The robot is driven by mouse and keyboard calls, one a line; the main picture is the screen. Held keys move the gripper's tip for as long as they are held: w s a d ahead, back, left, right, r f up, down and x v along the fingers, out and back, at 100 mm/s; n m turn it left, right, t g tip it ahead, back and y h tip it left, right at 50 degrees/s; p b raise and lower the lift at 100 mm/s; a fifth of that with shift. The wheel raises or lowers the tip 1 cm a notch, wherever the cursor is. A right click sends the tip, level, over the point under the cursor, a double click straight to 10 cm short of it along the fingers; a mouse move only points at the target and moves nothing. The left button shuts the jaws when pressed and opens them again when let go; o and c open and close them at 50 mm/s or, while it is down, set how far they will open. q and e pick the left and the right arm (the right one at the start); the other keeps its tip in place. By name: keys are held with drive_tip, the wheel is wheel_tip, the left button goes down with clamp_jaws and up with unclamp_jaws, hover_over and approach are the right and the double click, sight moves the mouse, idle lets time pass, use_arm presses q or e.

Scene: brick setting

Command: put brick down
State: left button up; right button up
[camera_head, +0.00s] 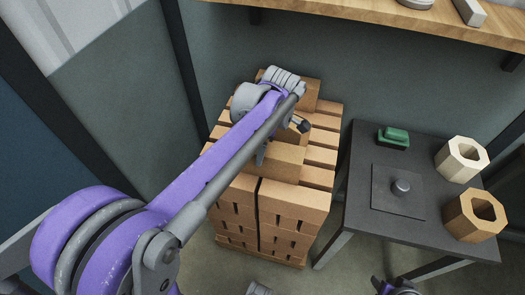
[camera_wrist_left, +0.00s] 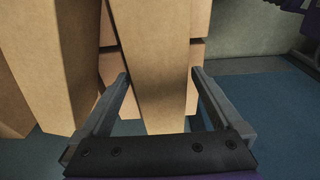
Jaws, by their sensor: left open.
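A stack of tan bricks (camera_head: 290,205) stands against the wall, with several bricks across its top. My left gripper (camera_head: 283,140) is over the top of the stack. A tan brick (camera_head: 280,162) lies under it on the top layer. In the left wrist view my left gripper (camera_wrist_left: 160,78) is open, its fingers on either side of a tan brick (camera_wrist_left: 163,100), with gaps visible beside it. Whether a finger touches the brick cannot be told. The arm hides part of the stack's top.
A dark table (camera_head: 350,222) stands right of the stack, bearing a green object (camera_head: 393,137), a plate with a grey knob (camera_head: 401,187), a cream hexagonal ring (camera_head: 447,168) and a tan one (camera_head: 460,225). A wooden shelf (camera_head: 380,14) runs above.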

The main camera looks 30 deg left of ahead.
use_arm(q)
drive_tip(key=r, duration=0.2)
drive_tip(key=d+r, duration=0.1)
drive_tip(key=r, duration=0.5)
drive_tip(key=shift+w+d+p, duration=0.1)
drive_tip(key=shift+d+p, duration=0.05)
drive_tip(key=shift+p, duration=0.25)
drive_tip(key=shift+s+d+m, duration=0.15)
drive_tip(key=shift+s+m, duration=0.15)
drive_tip(key=shift+m, duration=0.1)
drive_tip(key=s+d+f+m+t+h, duration=0.1)
drive_tip(key=s+d+f+m+t, duration=0.1)
drive_tip(key=s+f+m, duration=0.5)
drive_tip(key=s+d+f+m+t, duration=0.3)
drive_tip(key=s+f+m, duration=0.4)
drive_tip(key=m, duration=0.5)
drive_tip(key=shift+s+m+h, duration=0.4)
drive_tip(key=shift+s, duration=0.85)
